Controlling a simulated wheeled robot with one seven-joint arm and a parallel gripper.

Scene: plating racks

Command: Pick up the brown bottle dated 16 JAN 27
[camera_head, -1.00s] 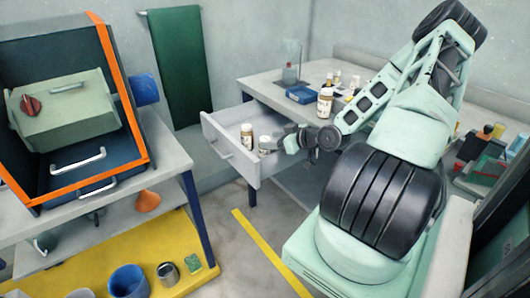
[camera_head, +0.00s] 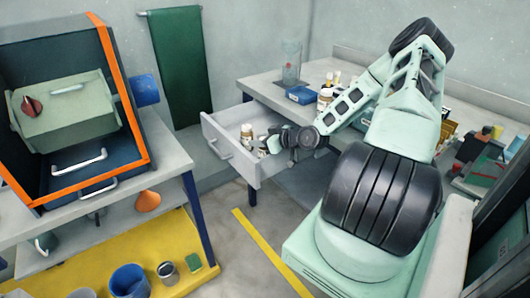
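A brown bottle (camera_head: 246,132) with a pale label stands in the open grey drawer (camera_head: 228,160) under the desk. A second bottle (camera_head: 261,149) in the drawer is partly hidden by my gripper. Another brown bottle (camera_head: 325,99) with a white label stands on the desktop, partly hidden behind my arm. The label dates are too small to read. My gripper (camera_head: 268,141) is at the drawer, right beside the bottles there. Its fingers are small and overlap the second bottle, so I cannot tell whether they are open or touch it.
The desktop (camera_head: 262,86) holds a clear beaker (camera_head: 291,65), a blue box (camera_head: 301,95) and several small bottles. The drawer walls surround the bottles closely. A grey bench (camera_head: 165,165) with an orange-edged cabinet stands left. The floor between is clear, with a yellow line (camera_head: 265,250).

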